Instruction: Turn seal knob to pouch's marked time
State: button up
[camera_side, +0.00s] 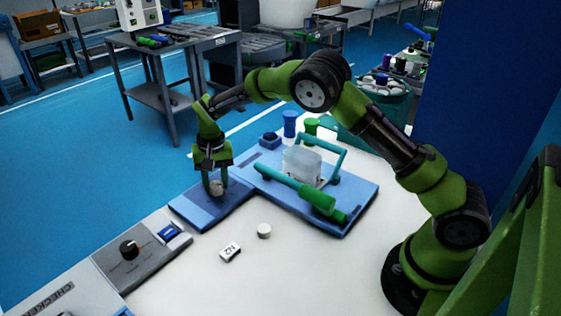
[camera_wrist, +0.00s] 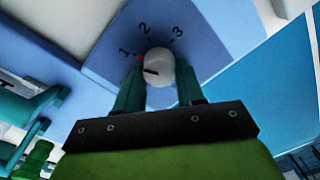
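The seal knob (camera_wrist: 160,68) is a pale round dial on a blue panel marked 1, 2 and 3. Its dark pointer line points left, just below the 1, and a small orange mark shows at its upper left edge. My gripper (camera_side: 216,183) points down over the knob, with one teal finger on each side of it. In the wrist view the gripper (camera_wrist: 160,82) has the knob between its fingers; whether they press on it is unclear. A small white block with dark print (camera_side: 230,251), possibly the pouch, lies on the white table; its print is too small to read surely.
A blue station with a teal handle (camera_side: 328,154) and green bar stands right of the knob panel. A grey box with a black dial (camera_side: 128,247) is at lower left. A small white round piece (camera_side: 264,231) lies on the table. The front of the table is clear.

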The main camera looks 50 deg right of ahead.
aim_at(218, 182)
jog(key=o, duration=0.4)
jog(key=shift+o, duration=0.2)
notch_tip(218, 182, up, 17)
jog(key=shift+s+d, duration=0.25)
jog(key=shift+d, duration=0.05)
jog(key=shift+w, duration=0.1)
